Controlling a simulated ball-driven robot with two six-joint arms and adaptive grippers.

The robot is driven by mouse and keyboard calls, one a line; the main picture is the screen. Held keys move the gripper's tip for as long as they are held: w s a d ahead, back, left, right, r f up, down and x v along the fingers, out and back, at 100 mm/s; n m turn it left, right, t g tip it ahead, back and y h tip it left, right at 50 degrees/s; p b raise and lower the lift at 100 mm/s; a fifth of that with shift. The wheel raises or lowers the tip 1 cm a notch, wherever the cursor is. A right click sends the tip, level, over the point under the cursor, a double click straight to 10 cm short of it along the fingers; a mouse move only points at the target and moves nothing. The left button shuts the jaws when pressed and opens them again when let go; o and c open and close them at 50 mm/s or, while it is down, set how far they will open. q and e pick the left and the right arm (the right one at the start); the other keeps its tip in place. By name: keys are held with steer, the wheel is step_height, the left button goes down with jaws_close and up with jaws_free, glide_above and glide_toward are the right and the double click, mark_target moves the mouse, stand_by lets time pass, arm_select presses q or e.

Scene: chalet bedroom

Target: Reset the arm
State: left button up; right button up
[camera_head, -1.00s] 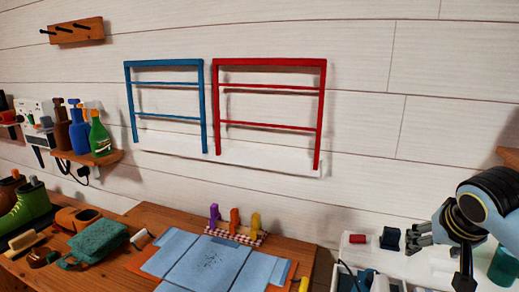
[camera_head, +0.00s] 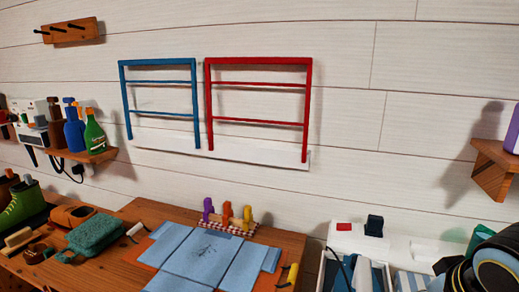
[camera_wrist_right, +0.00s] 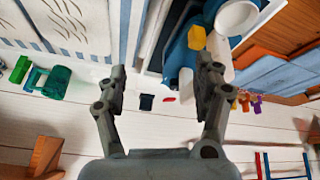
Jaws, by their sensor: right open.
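My right arm is at the lower right corner of the head view, where only its rounded black and pale links show and the fingers are out of the picture. In the right wrist view my right gripper (camera_wrist_right: 160,85) is open, with its two fingers apart and nothing between the tips. Beyond the fingers a small dark block (camera_wrist_right: 146,102) and a small red piece (camera_wrist_right: 169,99) show on the white surface. My left gripper is not in either view.
A white counter (camera_head: 410,243) is at right. Blue (camera_head: 158,83) and red (camera_head: 258,84) racks hang on the wall. A corner shelf (camera_head: 494,170) juts out at right.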

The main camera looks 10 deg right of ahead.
steer(key=s+a+n+g, duration=0.1)
steer(key=s+a+n, duration=0.3)
steer(key=s, duration=0.7)
step_height(320, 180, down, 33)
steer(key=s+d+m+g+y+b, duration=0.1)
steer(key=s+b, duration=0.1)
steer(key=b, duration=0.7)
steer(key=s+f+b, duration=0.4)
steer(key=s+f, duration=0.5)
steer(key=f, duration=0.3)
steer(key=s+d+f+g+b, duration=0.1)
steer(key=s+f+b, duration=0.3)
steer(key=s+f, duration=0.6)
step_height(320, 180, down, 3)
steer(key=shift+d+r+m+g, duration=0.15)
steer(key=shift+d+m+g, duration=0.05)
steer(key=shift+m+g, duration=0.1)
